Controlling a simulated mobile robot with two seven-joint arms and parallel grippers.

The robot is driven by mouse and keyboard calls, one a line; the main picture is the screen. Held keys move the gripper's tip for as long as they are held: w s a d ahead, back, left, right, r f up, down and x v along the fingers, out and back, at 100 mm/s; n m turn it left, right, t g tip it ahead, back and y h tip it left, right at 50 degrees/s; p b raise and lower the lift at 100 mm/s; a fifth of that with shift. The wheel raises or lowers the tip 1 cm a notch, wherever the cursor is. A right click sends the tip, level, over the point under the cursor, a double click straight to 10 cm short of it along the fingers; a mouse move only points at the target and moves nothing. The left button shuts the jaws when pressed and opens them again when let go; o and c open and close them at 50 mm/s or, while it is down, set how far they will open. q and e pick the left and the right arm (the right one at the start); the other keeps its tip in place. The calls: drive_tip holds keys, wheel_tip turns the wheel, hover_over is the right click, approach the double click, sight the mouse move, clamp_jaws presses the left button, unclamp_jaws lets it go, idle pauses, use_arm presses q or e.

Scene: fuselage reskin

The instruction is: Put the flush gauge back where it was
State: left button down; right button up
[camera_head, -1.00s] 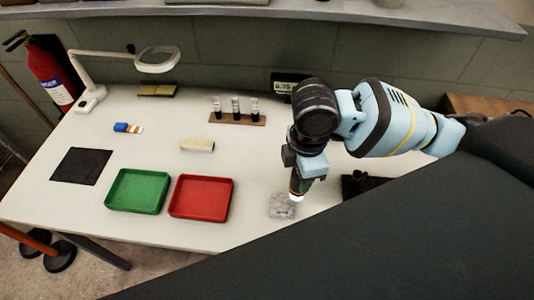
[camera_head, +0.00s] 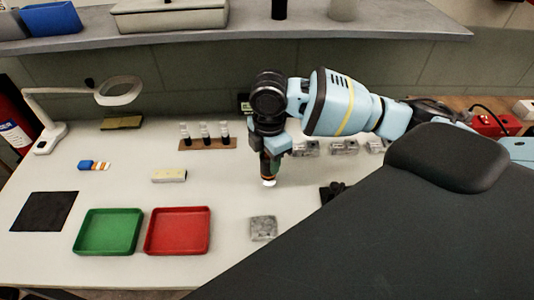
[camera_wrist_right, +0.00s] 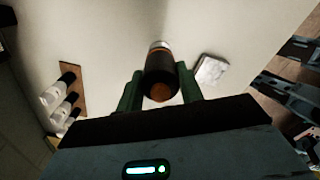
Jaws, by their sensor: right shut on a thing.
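My right gripper (camera_head: 268,160) points down above the white table and is shut on the flush gauge (camera_head: 268,176). The gauge is a dark cylinder with an orange band and a pale tip, held upright with the tip down. In the right wrist view the gauge (camera_wrist_right: 160,75) sits between the green fingers, its orange end toward the camera. A gap to the table seems to show, but I cannot tell how high the tip is. A grey, clear-looking square block (camera_head: 263,228) lies on the table in front of the gripper. My left gripper is not in view.
A wooden rack (camera_head: 190,146) with three black-and-white cylinders stands left of the gripper. Green (camera_head: 108,232) and red (camera_head: 178,231) trays lie at the front left. A pale block (camera_head: 169,176), black mat (camera_head: 45,211) and magnifier lamp (camera_head: 118,91) are farther left. Clear blocks (camera_head: 343,147) sit behind right.

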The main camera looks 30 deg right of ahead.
drive_tip(key=w+d, duration=0.2)
drive_tip(key=w, duration=0.1)
drive_tip(key=shift+w+d+f, duration=0.1)
drive_tip(key=shift+w+f, duration=0.05)
drive_tip(key=shift+w, duration=0.1)
drive_tip(key=shift+w+d+f, duration=0.15)
drive_tip(key=shift+w+f, duration=0.05)
drive_tip(key=shift+f, duration=0.7)
drive_tip(key=shift+w+d+f, duration=0.1)
drive_tip(key=shift+w+f, duration=0.05)
drive_tip(key=shift+f, duration=0.7)
drive_tip(key=shift+f, duration=0.15)
drive_tip(key=o, duration=1)
wheel_tip(320, 180, up, 12)
drive_tip(key=shift+p, duration=0.3)
